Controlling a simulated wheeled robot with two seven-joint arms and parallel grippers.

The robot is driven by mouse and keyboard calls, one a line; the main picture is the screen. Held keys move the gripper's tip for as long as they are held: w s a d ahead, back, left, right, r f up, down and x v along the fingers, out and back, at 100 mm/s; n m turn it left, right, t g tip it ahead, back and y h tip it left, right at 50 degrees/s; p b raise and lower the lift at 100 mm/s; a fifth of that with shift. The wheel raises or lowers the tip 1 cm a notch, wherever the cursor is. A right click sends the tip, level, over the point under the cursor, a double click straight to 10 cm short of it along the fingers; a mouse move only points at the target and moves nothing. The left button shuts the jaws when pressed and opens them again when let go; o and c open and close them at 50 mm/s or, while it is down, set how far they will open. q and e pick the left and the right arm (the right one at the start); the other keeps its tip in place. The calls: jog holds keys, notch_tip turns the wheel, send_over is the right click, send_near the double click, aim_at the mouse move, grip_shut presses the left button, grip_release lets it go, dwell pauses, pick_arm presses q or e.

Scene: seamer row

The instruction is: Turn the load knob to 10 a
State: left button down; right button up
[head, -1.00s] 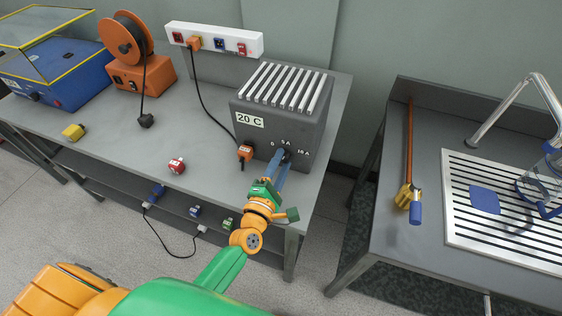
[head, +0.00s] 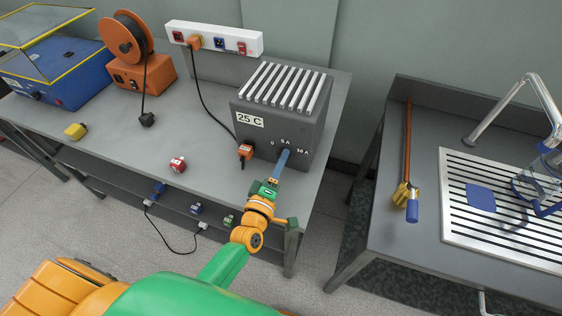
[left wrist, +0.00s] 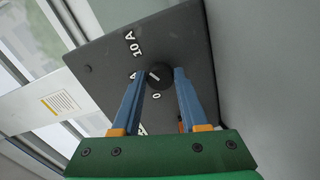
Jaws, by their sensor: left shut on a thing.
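The load box (head: 275,130) is dark grey, with a slotted top and a white display reading 25 C. Its front carries the marks 0, 5 A and 10 A. The load knob (left wrist: 159,75) is black and round with a short white line. In the left wrist view the line tilts toward the upper left; I cannot tell exactly which mark it meets. My left gripper (head: 283,155) is shut on the knob, with a blue finger on either side of it (left wrist: 160,78). In the head view the fingers hide the knob. My right gripper is not in view.
A red block (head: 177,164) and a yellow block (head: 76,131) lie on the bench (head: 190,130). A second bench with a grille (head: 500,235) stands right.

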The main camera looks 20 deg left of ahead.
pick_arm(q)
jog(key=shift+w+r, duration=0.1)
jog(key=shift+r, duration=0.15)
jog(key=c, duration=0.8)
grip_release()
jog(key=o, duration=0.3)
jog(key=shift+o, duration=0.3)
jog(key=shift+f, duration=0.15)
jog(key=s, duration=0.7)
jog(key=shift+a, duration=0.2)
